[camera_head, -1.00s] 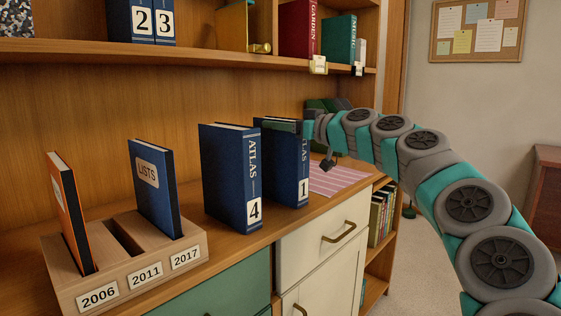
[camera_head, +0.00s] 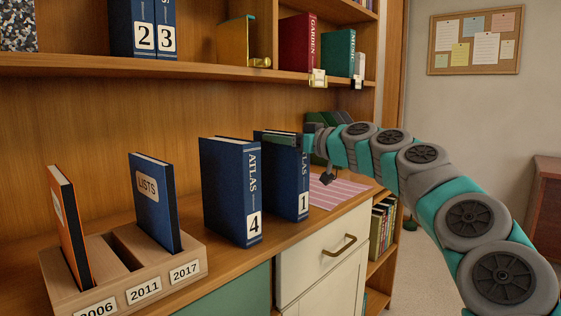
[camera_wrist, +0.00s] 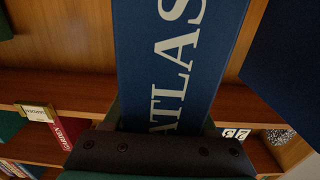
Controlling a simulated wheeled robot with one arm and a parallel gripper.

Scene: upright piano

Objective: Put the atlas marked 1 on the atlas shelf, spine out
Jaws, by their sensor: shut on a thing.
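The atlas marked 1 (camera_head: 288,178) is a thick blue book standing upright over the desk top, its white-lettered spine facing the room. My gripper (camera_head: 284,138) is shut on its upper part, coming from the right. In the wrist view the ATLAS spine (camera_wrist: 172,65) rises from between the jaws. Whether the book's bottom touches the desk I cannot tell. The atlas marked 4 (camera_head: 232,190) stands upright just left of it. Atlases 2 (camera_head: 138,28) and 3 (camera_head: 166,28) stand spine out on the upper shelf (camera_head: 205,70), with bare shelf to their right.
A wooden rack (camera_head: 165,285) holds an orange book (camera_head: 68,225) and the blue LISTS book (camera_head: 155,200). A gold bookend (camera_head: 237,45), the red GARDEN book (camera_head: 300,43) and a green book (camera_head: 338,55) stand farther right on the upper shelf. A pink striped mat (camera_head: 338,192) lies right of the atlas.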

